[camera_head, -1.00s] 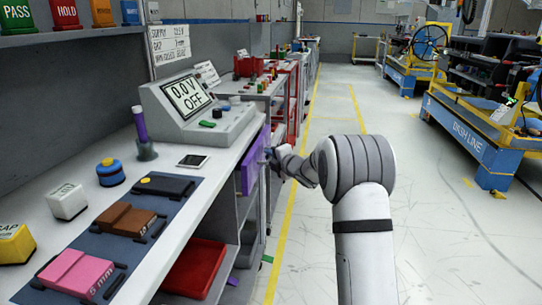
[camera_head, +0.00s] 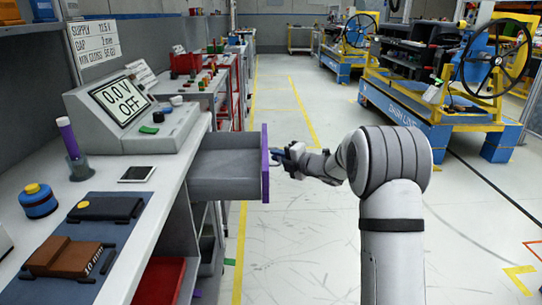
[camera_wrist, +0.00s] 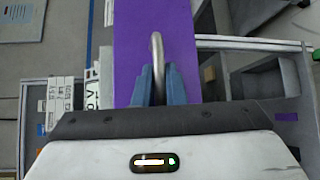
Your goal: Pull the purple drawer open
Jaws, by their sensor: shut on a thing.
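The purple drawer front (camera_head: 265,163) stands out from the bench, with the grey drawer box (camera_head: 222,170) showing behind it, so the drawer is open. In the wrist view the purple front (camera_wrist: 135,60) fills the upper middle, with a metal handle (camera_wrist: 157,50) on it. My gripper (camera_head: 281,156) is at the outer side of the front. In the wrist view its blue fingers (camera_wrist: 157,85) are shut on the handle, one on each side. The inside floor of the drawer is mostly hidden in the head view.
The white bench top (camera_head: 150,175) holds a power supply box (camera_head: 140,105), a phone (camera_head: 137,174) and a blue-and-yellow button (camera_head: 38,200). A red bin (camera_head: 160,280) sits on the shelf below. The aisle floor to the right is clear, with blue carts (camera_head: 430,115) farther right.

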